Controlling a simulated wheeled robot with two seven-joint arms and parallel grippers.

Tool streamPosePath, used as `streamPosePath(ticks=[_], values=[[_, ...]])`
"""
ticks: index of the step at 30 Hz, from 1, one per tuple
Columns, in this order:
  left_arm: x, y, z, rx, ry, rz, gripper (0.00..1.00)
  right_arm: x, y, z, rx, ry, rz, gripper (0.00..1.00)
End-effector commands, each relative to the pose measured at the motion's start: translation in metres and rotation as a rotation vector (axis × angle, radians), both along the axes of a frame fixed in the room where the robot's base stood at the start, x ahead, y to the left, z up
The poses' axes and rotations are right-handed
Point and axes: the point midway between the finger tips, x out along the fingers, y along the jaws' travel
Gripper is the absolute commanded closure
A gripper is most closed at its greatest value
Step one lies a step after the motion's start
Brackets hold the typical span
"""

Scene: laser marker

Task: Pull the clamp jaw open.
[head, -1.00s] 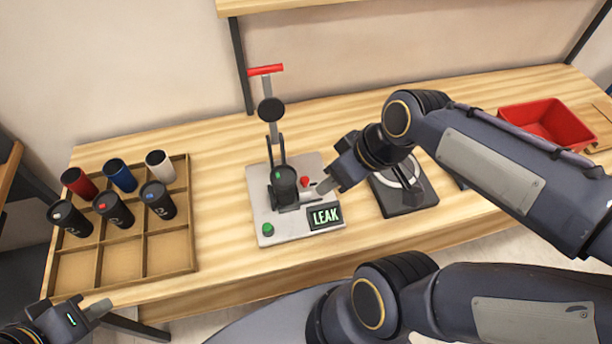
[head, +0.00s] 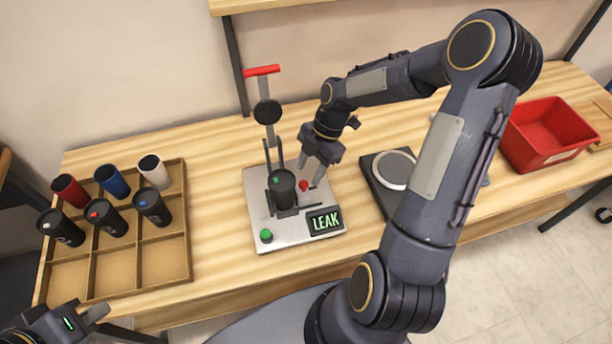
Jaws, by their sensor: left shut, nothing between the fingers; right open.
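The station (head: 252,212) is a light grey plate on the bench with a tall lever (head: 270,135) topped by a red handle (head: 262,71). The lever stands upright with a black disc (head: 267,112) on it. A dark cup (head: 283,192) stands on the plate in front of the lever, with a dark clamp part at its base. A small red knob (head: 304,185) is right of the cup. My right gripper (head: 311,174) is open and empty, fingers pointing down just above and around the knob; contact cannot be told. My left gripper (head: 98,313) is shut and empty at lower left.
A display (head: 325,221) on the station reads LEAK, and a green button (head: 266,235) is front left. A wooden tray (head: 183,235) at left holds several cups. A black device with a round plate (head: 394,170) and a red bin (head: 547,135) are at right.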

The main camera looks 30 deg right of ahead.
Motion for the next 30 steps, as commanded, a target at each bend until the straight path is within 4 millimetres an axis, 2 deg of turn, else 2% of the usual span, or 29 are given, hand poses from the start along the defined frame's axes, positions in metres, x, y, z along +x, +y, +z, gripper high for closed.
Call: streamPosePath(ticks=[3, 7, 17, 27, 30], values=[[0.000, 0.000, 0.003, 0.000, 0.000, 0.000, 1.00, -0.002, 0.008, -0.016, 0.001, 0.004, 0.002, 0.55], [0.000, 0.000, 0.005, 0.000, 0.000, 0.000, 1.00, -0.002, 0.012, -0.028, 0.001, 0.002, 0.000, 0.55], [0.000, 0.000, 0.005, 0.000, 0.000, 0.000, 1.00, -0.003, 0.014, -0.032, -0.001, 0.001, -0.002, 0.55], [0.000, 0.000, 0.005, 0.000, 0.000, 0.000, 1.00, -0.003, 0.013, -0.032, -0.001, 0.001, -0.002, 0.98], [0.000, 0.000, 0.005, 0.000, 0.000, 0.000, 1.00, -0.003, 0.013, -0.032, -0.001, 0.001, -0.002, 1.00]])
